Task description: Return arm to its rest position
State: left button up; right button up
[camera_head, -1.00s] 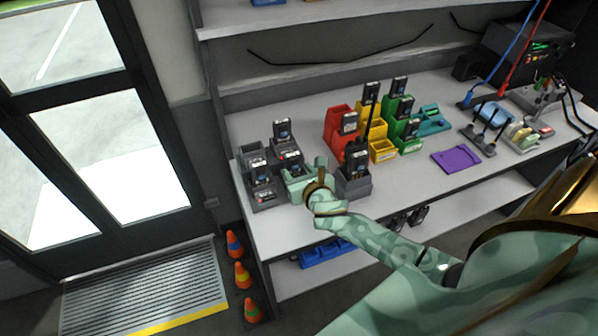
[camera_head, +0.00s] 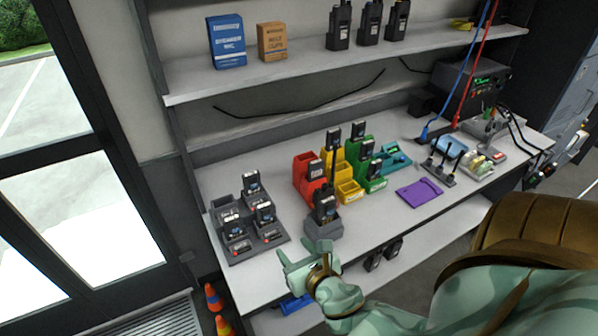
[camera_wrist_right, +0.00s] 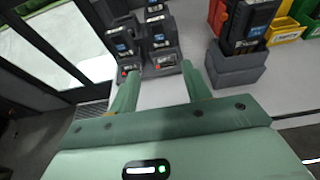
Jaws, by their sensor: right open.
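My right gripper (camera_head: 302,262) is over the front edge of the workbench (camera_head: 258,291), at the lower middle of the head view. In the right wrist view its two fingers (camera_wrist_right: 165,92) are apart with nothing between them. A grey charging dock (camera_head: 274,235) with several batteries lies beyond it to the left. A small grey holder (camera_head: 323,229) with a black radio (camera_head: 325,205) stands just beyond it to the right. The holder also shows in the wrist view (camera_wrist_right: 235,70), close to the right finger. My left gripper is not in view.
Red (camera_head: 309,186), yellow (camera_head: 349,192) and green (camera_head: 374,184) bins stand behind the holder. A purple mat (camera_head: 420,192) lies to the right. A shelf (camera_head: 190,80) with boxes and radios runs above the bench. Orange cones (camera_head: 213,297) stand on the floor at the left.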

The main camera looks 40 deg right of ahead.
jog(key=shift+s+a+r, duration=0.15)
jog(key=shift+s+r, duration=0.1)
jog(key=shift+s, duration=0.4)
